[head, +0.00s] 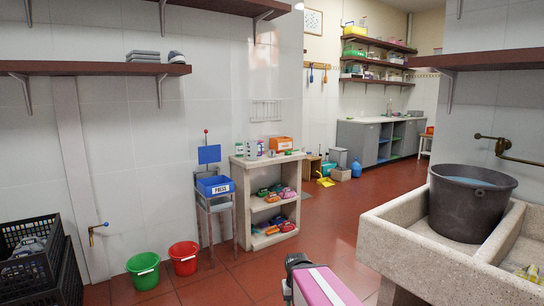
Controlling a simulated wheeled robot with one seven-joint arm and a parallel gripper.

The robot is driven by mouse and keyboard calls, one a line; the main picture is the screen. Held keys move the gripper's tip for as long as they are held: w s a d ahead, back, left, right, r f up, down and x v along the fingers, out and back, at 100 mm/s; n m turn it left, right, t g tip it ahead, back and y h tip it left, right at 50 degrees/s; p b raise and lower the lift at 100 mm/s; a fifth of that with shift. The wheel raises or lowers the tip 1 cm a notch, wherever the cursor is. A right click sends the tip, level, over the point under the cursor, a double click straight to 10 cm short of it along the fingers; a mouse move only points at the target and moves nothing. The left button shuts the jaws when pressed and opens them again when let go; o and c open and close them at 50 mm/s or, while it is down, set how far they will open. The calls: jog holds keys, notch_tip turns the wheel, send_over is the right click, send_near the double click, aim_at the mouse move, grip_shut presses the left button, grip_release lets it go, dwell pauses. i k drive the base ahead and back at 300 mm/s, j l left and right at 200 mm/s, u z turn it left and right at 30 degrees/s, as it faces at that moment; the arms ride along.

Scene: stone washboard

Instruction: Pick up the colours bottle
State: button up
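Several small bottles stand on the top of a pale stone shelf unit (240,176) in the middle distance. One is a whitish bottle with green on it (239,149), and others stand close to its right (256,148). They are too small for me to read which is the colours bottle. My gripper's fingers do not show. A pink, white and dark part at the bottom centre looks like my own arm, well apart from the bottles.
An orange box (281,143) sits beside the bottles. Left of the unit is a stand with a blue bin (215,186), then red (184,258) and green (143,270) buckets. A stone sink (405,232) with a dark tub (468,204) fills the right. Red floor between is open.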

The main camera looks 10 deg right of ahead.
aim_at(260, 139)
jog(key=i+u, duration=0.25)
jog(key=i, duration=0.8)
